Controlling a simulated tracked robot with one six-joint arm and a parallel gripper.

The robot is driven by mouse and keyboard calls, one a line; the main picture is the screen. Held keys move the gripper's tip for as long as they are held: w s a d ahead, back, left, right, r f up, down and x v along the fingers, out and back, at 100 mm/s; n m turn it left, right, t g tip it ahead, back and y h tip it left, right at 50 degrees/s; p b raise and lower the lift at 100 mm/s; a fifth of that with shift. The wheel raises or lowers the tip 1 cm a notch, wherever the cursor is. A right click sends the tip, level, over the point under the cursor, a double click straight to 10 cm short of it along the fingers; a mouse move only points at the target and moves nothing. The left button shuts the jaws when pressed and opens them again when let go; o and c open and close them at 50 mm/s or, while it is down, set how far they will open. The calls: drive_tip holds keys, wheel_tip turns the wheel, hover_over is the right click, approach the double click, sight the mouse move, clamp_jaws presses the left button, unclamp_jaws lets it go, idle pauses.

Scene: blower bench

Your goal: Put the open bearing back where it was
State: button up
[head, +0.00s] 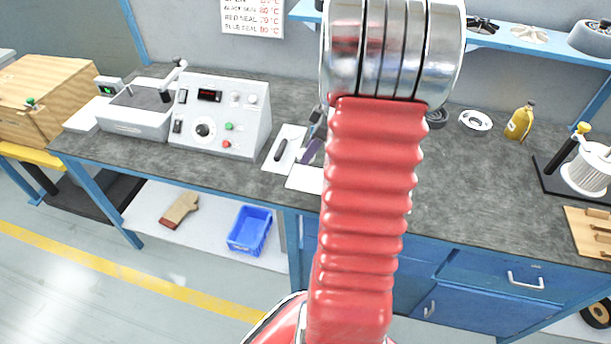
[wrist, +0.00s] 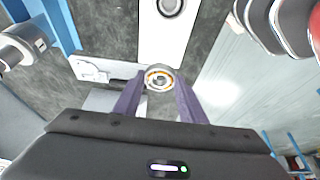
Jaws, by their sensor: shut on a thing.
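My gripper (wrist: 159,88) shows in the wrist view with two purple fingers, shut on a ring-shaped bearing with a brass-coloured inner ring, which I take to be the open bearing (wrist: 159,78). It is held at the fingertips above the bench. A second round, ring-like part (wrist: 170,6) lies on a white strip (wrist: 168,36) at the top of the wrist view, cut by the frame edge. In the head view my red arm hides most of the gripper; a purple finger (head: 310,151) shows beside it. The held bearing is hidden there.
A control box (head: 219,116) stands left, beside a white tray with a black-handled tool (head: 284,148). A white ring part (head: 475,121), yellow bottle (head: 520,121) and white cylinder on a stand (head: 588,171) stand right.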

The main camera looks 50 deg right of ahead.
hover_over(305, 178)
drive_tip(key=s, duration=0.1)
drive_tip(key=shift+s+d+f, duration=0.1)
drive_tip(key=shift+d+f, duration=0.1)
drive_tip(key=shift+f, duration=1)
drive_tip(key=shift+s+d+f, duration=0.1)
drive_tip(key=shift+d+f, duration=0.05)
drive_tip(key=shift+f, duration=1.05)
drive_tip(key=shift+f, duration=1.85)
drive_tip(key=o, duration=1.2)
drive_tip(key=shift+f, duration=0.1)
drive_tip(key=shift+o, duration=0.2)
drive_tip(key=v, duration=1.2)
